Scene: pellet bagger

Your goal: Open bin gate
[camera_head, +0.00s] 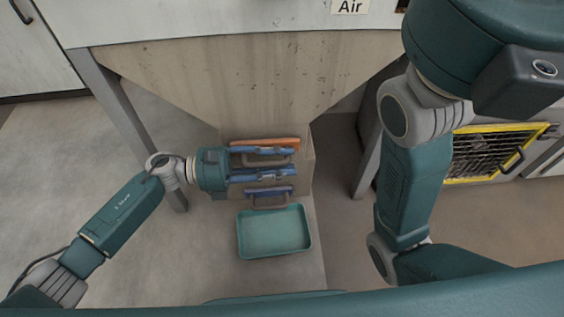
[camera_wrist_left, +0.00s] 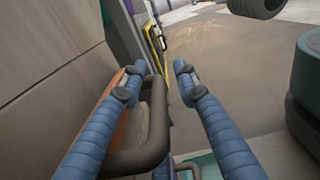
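Under the hopper bin (camera_head: 230,85), an orange gate plate (camera_head: 280,142) with a grey-brown handle (camera_head: 283,151) sits at the outlet. My left gripper (camera_head: 294,162) reaches in from the left, its two blue fingers apart in front of the gate. In the left wrist view my left gripper (camera_wrist_left: 157,76) is open, and the handle (camera_wrist_left: 150,130) lies between the fingers, closer to the left one. Whether a finger touches it, I cannot tell. The left finger partly hides the orange plate (camera_wrist_left: 112,140). My right gripper is not in view.
A second, blue plate (camera_head: 268,190) with a similar handle (camera_head: 270,202) is just below the left gripper. An empty teal tray (camera_head: 273,232) lies below. Grey frame legs (camera_head: 120,115) stand at the sides. A yellow-framed grate (camera_head: 495,152) is at right.

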